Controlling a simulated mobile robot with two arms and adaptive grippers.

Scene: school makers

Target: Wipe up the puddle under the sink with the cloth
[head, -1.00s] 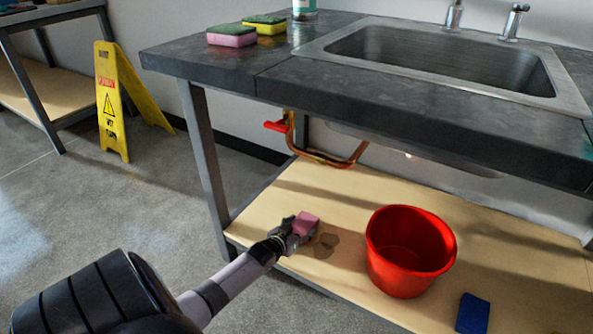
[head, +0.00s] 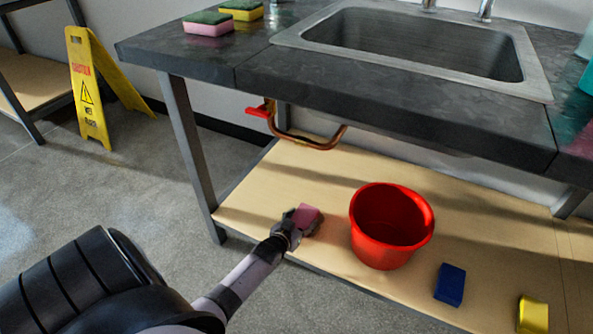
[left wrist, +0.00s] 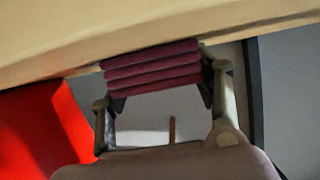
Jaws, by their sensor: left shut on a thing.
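My left gripper (head: 294,222) is shut on a folded pink cloth (head: 308,215), low at the front left of the wooden shelf under the sink (head: 405,50). In the left wrist view the cloth (left wrist: 152,68) looks maroon, sits in several folds between the fingers, and its edge meets the shelf surface or comes very close to it. A faint dark patch of the puddle (head: 317,231) seems to show beside the cloth; the rest is hidden by cloth and gripper. My right gripper is not in view.
A red bucket (head: 388,255) stands just right of the cloth. A copper pipe with a red valve handle (head: 257,111) hangs above the shelf. A table leg (head: 189,155) stands left.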

